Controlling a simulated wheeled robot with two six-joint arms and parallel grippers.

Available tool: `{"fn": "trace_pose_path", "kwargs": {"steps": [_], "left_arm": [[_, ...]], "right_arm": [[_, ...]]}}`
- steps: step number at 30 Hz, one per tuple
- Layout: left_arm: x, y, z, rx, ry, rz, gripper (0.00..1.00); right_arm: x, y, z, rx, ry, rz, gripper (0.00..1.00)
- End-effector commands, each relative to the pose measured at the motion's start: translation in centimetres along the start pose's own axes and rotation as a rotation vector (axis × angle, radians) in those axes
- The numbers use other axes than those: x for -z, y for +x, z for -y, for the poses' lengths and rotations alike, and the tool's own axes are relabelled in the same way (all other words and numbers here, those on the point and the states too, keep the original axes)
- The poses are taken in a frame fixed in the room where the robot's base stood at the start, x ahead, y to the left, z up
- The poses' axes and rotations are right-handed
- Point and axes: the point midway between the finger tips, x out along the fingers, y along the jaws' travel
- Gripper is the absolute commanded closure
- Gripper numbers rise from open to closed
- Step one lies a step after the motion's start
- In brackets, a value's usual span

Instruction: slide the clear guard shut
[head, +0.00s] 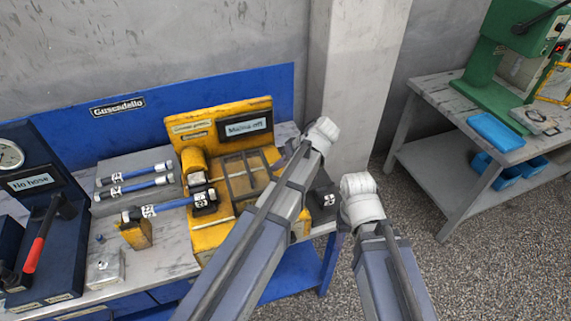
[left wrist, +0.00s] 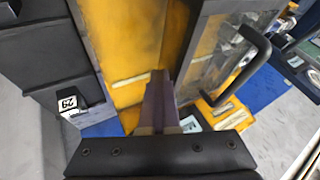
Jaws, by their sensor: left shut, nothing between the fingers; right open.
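The clear guard (head: 243,175) is a see-through panel in a dark frame on the front of the yellow machine (head: 205,240). In the left wrist view the guard (left wrist: 208,62) stands just right of my left gripper (left wrist: 158,78), with its black bar handle (left wrist: 262,50) further right. My left gripper is shut and empty, its fingers over the yellow face beside the guard's frame. I cannot tell whether they touch it. My right gripper is out of view.
A blue hose with black ends (head: 170,206) runs to the machine's left side. Two more hoses (head: 135,180) lie on a grey block at left. A side table (head: 440,105) with a green press (head: 500,60) stands at right.

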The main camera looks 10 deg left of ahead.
Motion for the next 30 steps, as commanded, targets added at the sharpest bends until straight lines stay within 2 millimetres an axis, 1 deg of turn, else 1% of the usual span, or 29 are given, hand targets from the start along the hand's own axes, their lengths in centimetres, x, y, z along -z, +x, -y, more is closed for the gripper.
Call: {"fn": "trace_pose_path", "kwargs": {"steps": [1,6,12,15,21,30], "left_arm": [[-0.3,0.7,1.7,0.004,-0.003,0.002,1.0],[-0.4,2.8,5.6,0.004,-0.004,0.003,1.0],[-0.3,4.8,9.3,0.003,-0.003,0.002,1.0],[-0.2,5.5,10.7,0.003,-0.002,0.002,1.0],[-0.1,6.3,12.1,0.002,0.0,0.001,1.0],[0.0,6.5,12.5,0.007,-0.001,0.001,1.0]], "right_arm": [[0.0,0.0,0.0,0.0,0.0,0.0,0.38],[0.0,0.0,0.0,0.0,0.0,0.0,0.38],[0.0,0.0,0.0,0.0,0.0,0.0,0.38],[0.0,0.0,0.0,0.0,0.0,0.0,0.38],[0.0,0.0,0.0,0.0,0.0,0.0,0.38],[0.0,0.0,0.0,0.0,0.0,0.0,0.38]]}}
